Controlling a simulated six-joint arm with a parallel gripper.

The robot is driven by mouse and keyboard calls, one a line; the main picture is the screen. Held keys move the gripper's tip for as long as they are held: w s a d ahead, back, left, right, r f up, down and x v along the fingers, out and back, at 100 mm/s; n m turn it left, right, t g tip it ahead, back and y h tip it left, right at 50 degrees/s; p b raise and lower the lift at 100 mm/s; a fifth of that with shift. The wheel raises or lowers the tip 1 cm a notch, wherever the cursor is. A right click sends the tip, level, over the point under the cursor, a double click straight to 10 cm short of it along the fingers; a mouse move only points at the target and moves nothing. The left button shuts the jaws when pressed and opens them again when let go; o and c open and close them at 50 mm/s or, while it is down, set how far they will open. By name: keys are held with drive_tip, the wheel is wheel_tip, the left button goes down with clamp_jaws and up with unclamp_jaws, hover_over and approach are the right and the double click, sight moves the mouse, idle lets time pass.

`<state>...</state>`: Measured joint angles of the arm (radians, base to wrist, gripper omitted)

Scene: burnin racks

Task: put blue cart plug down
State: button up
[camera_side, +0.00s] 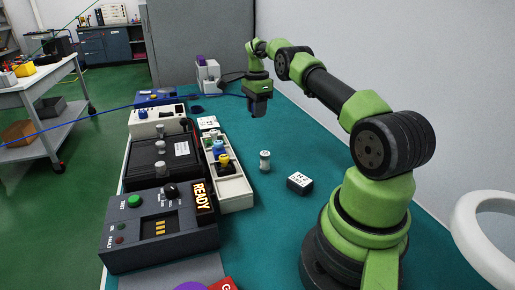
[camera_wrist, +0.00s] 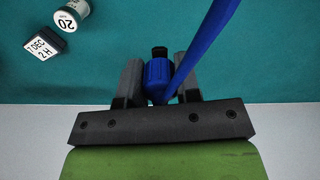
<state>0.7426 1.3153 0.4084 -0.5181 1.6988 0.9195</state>
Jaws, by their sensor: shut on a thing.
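In the wrist view a blue plug (camera_wrist: 157,74) with a dark tip sits between the two grey fingers of my gripper (camera_wrist: 158,82), which are shut on it. A blue cable (camera_wrist: 208,42) runs from the plug up and out of the top of the wrist view. In the side view my gripper (camera_side: 259,103) is above the teal bench near the back wall, and the plug itself is hard to make out there. The blue cable (camera_side: 100,116) stretches left from the gripper across the side view.
A white cylinder (camera_side: 265,160) and a black box with a white label (camera_side: 299,183) stand on the teal bench. A READY tester (camera_side: 160,245), black boxes and a beige tray (camera_side: 234,192) line its left side. A white-grey bin (camera_side: 208,82) stands behind. Bench around the gripper is clear.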

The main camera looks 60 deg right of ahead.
wheel_tip(320, 180, down, 10)
drive_tip(key=shift+s+d, duration=0.1)
idle(0.4)
drive_tip(key=o, duration=0.9)
